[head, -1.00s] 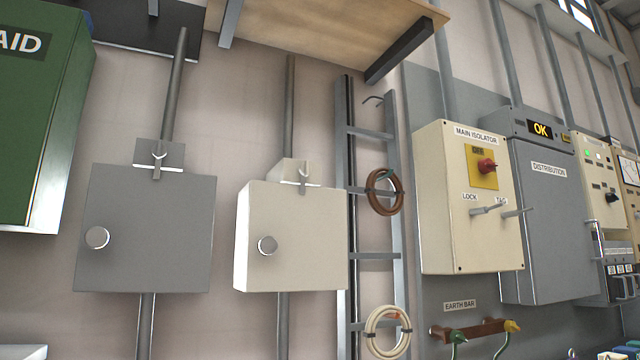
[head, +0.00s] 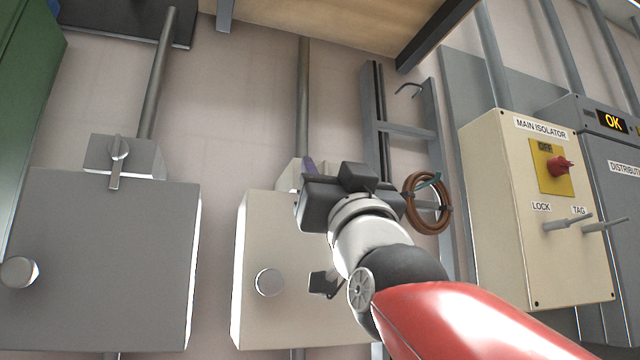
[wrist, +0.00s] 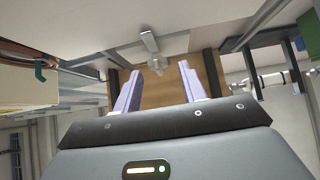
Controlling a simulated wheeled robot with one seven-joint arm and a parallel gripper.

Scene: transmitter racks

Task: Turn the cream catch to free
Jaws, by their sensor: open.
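The cream box (head: 255,325) hangs on the wall with a round knob (head: 269,282) on its door. Its catch is hidden behind my gripper (head: 310,170) in the head view; only a bit of the cream backing plate (head: 287,176) shows. In the wrist view the catch (wrist: 150,43) is a small metal lever with a round pivot, ahead of my gripper (wrist: 159,70). My purple fingers are open, and the catch appears in the gap between their tips. I cannot tell whether the tips reach past it. Nothing is held.
A grey box (head: 100,270) with a similar catch (head: 117,160) hangs to the left. On the right are a cable ladder (head: 433,100) with a brown cable coil (head: 427,203), and the main isolator (head: 525,230) with protruding levers. A wooden shelf (head: 330,25) juts out above.

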